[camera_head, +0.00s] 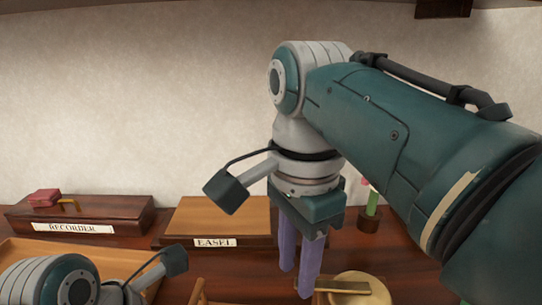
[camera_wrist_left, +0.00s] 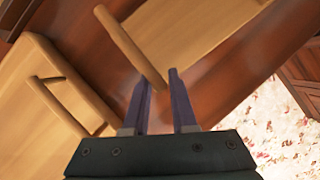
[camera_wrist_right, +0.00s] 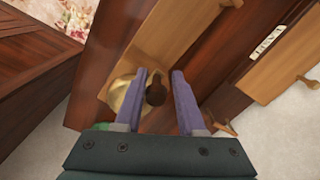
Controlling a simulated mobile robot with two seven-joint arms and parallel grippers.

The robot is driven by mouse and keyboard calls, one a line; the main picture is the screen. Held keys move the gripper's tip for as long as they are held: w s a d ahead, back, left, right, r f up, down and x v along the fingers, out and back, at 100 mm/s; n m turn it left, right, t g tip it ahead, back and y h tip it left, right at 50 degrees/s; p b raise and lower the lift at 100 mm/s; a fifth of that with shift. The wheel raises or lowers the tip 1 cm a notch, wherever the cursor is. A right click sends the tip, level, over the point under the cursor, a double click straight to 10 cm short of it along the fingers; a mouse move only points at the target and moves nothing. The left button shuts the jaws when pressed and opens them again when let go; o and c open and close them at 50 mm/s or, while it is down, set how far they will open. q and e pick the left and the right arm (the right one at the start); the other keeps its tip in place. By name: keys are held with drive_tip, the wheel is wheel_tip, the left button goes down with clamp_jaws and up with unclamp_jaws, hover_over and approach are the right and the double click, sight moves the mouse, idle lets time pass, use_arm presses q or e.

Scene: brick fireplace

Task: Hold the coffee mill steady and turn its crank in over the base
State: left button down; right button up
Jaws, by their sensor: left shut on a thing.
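The part I take for the coffee mill has a pale brass, rounded bowl (camera_head: 362,290) low in the head view, with a flat bar, apparently the crank (camera_head: 343,287), across it. In the right wrist view the bowl (camera_wrist_right: 118,95) shows beside a dark round knob (camera_wrist_right: 155,92). My right gripper (camera_wrist_right: 158,72) points down with its fingers apart on either side of the knob; contact cannot be told. My left gripper (camera_wrist_left: 156,78) has its fingers close around the end of a light wooden bar (camera_wrist_left: 128,45), beside a pale wooden body (camera_wrist_left: 190,35). Its fingers are outside the head view.
A stand labelled EASEL (camera_head: 220,217) is behind my right gripper. A RECORDER stand (camera_head: 85,215), with a red block (camera_head: 44,197) on it, is at the left. A light wooden tray (camera_head: 28,252) lies in front. A small pot (camera_head: 369,219) stands behind my right arm.

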drive_tip(key=shift+o, duration=1.4)
drive_tip(key=shift+d, duration=0.2)
use_arm(q)
drive_tip(key=shift+a, duration=0.1)
use_arm(e)
wheel_tip(320, 180, up, 8)
drive_tip(key=shift+f, duration=0.2)
use_arm(q)
drive_tip(key=c, duration=0.6)
unclamp_jaws()
drive_tip(key=shift+c, duration=0.2)
drive_tip(key=shift+a+r, duration=0.1)
drive_tip(key=shift+r, duration=0.05)
